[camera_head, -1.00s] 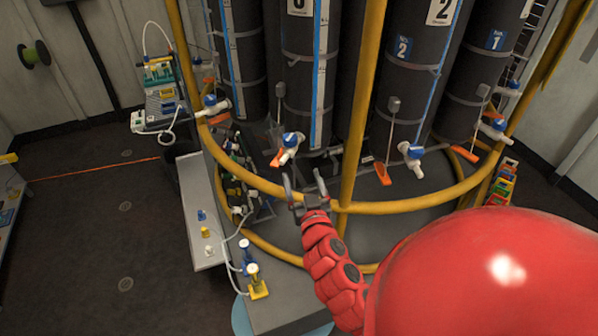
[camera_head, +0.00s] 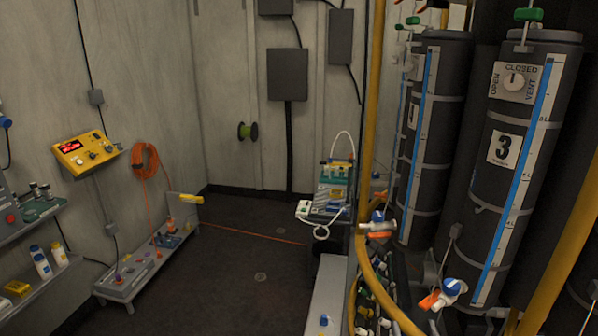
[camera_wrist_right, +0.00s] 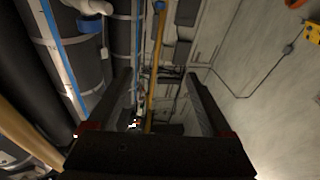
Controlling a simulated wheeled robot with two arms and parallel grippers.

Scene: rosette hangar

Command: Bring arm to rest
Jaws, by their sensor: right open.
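My right gripper (camera_wrist_right: 157,80) shows in the right wrist view. Its two dark fingers stand wide apart, one on each side, with nothing between them. Beyond the fingers are a yellow rail (camera_wrist_right: 156,60) and dark cylinders (camera_wrist_right: 123,38). They look clear of the fingers, but the exact distance cannot be judged. Neither gripper nor arm shows in the head view now. My left gripper is in neither view.
Tall dark cylinders (camera_head: 518,150) with valves stand at the right behind a yellow rail (camera_head: 372,110). An instrument stand (camera_head: 330,190) is at centre. A low bench (camera_head: 140,275), a shelf (camera_head: 50,275) and a yellow control box (camera_head: 86,152) line the left wall. The dark floor (camera_head: 225,270) between is mostly clear.

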